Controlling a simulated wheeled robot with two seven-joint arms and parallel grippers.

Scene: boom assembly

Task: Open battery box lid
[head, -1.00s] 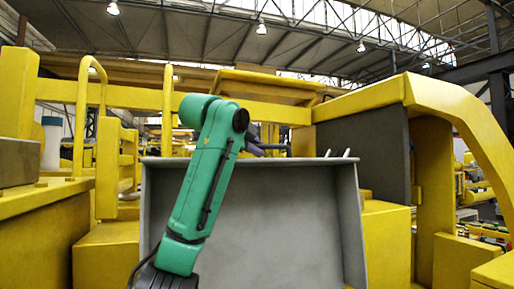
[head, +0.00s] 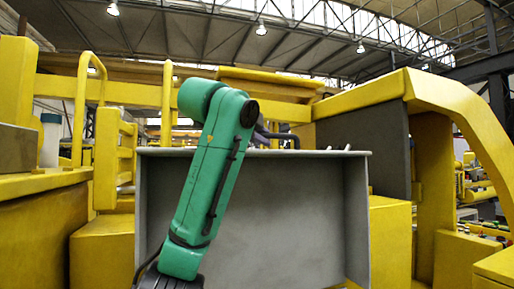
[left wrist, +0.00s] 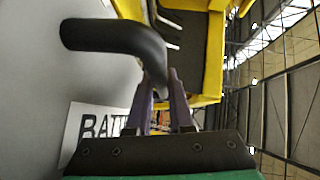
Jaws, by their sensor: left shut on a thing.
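The grey battery box lid (head: 290,210) stands raised and roughly upright in the head view, its hollow inner side with side flanges facing me. In the left wrist view its outer face (left wrist: 40,90) shows a white label (left wrist: 95,122) with black letters, partly hidden by my gripper. A black curved handle (left wrist: 110,38) sticks out from that face; part of it shows over the lid's top edge in the head view (head: 285,136). My left gripper (left wrist: 160,88) is shut on the handle's end. In the head view its fingers are mostly hidden behind the lid's top edge. My right gripper is out of view.
Yellow machine bodywork and rails (head: 84,115) stand on the left. A yellow arched frame (head: 465,115) with a dark grey panel (head: 365,145) stands on the right. A yellow beam (head: 130,93) crosses behind the lid. Open air lies above the lid.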

